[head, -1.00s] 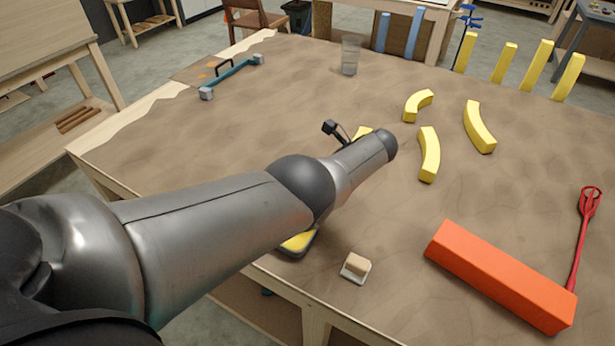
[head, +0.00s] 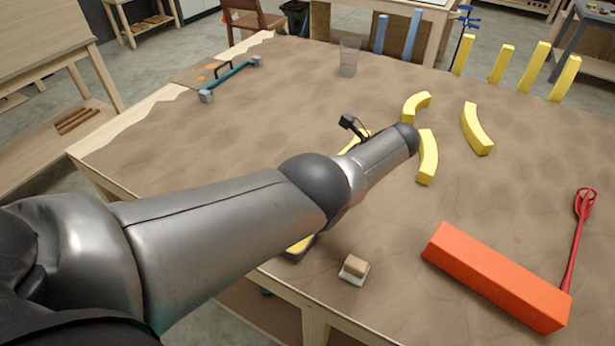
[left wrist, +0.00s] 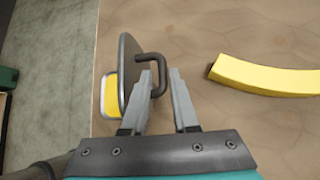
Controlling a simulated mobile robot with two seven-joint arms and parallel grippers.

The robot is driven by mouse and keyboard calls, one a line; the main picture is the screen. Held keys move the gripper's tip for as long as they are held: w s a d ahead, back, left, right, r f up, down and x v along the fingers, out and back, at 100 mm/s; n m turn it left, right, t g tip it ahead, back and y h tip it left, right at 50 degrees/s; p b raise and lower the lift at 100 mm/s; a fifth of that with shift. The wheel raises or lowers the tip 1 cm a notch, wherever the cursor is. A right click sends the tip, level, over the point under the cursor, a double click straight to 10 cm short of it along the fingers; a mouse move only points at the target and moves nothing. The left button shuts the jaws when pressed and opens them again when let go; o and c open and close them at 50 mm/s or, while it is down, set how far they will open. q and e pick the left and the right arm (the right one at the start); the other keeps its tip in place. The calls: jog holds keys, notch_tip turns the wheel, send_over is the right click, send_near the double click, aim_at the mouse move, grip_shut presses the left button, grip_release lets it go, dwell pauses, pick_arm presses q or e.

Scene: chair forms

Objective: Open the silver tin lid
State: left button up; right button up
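The silver tin shows in the left wrist view as a grey rim around a yellow inside (left wrist: 111,95). Its grey lid (left wrist: 127,62) stands up at a steep tilt beside the yellow inside, with a dark handle (left wrist: 163,62) sticking out to the right. My left gripper (left wrist: 162,74) has its fingers apart; the left fingertip overlaps the handle loop, and contact cannot be told. In the head view a yellow and dark corner of the tin (head: 300,245) peeks out under my left arm, which hides the lid and gripper. My right gripper is not in view.
Curved yellow pieces (head: 428,157) lie right of my left arm. A small beige-and-white block (head: 354,269) sits near the front edge. An orange bar (head: 495,278) and red tool (head: 578,240) lie right. A clear glass (head: 349,58) stands at the back.

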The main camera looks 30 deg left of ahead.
pick_arm(q)
jog(key=v, duration=1)
jog(key=shift+a, duration=0.1)
